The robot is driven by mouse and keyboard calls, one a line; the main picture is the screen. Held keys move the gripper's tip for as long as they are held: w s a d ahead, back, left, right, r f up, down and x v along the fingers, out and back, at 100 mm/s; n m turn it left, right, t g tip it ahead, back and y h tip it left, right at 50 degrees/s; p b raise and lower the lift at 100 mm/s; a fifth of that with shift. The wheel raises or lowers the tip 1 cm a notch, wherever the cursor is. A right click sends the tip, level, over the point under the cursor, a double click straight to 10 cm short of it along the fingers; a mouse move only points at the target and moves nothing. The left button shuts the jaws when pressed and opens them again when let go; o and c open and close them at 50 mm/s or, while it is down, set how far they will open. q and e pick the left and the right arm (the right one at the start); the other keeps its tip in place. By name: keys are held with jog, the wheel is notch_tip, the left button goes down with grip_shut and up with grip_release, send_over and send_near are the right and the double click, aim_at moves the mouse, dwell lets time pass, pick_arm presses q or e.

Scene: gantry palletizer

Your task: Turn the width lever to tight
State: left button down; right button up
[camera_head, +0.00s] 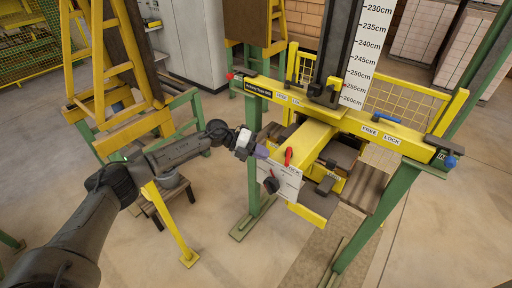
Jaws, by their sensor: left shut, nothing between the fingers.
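A white panel (286,184) hangs on the front end of the yellow carriage arm (306,141). A red lever (288,156) stands upright at its top edge next to lettering that seems to end in "LOCK". A black knob (271,185) sits lower on the panel's left side. I cannot read a width or tight mark, so I cannot tell which of these is the width lever. My left gripper (264,153) is shut and empty, just left of the red lever, near the panel's upper left corner. Contact cannot be told. My right gripper is out of view.
A yellow crossbeam (345,120) on green posts (253,160) spans behind the panel. It carries a blue handle (387,118) by a "FREE LOCK" label. A ruler (367,50) rises behind. A yellow ladder frame (98,70) stands left. Floor at lower left is open.

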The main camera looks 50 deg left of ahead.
aim_at(288, 159)
pick_arm(q)
jog(key=shift+p+x, duration=0.7)
jog(key=shift+x, duration=1.95)
jog(key=shift+a, duration=0.1)
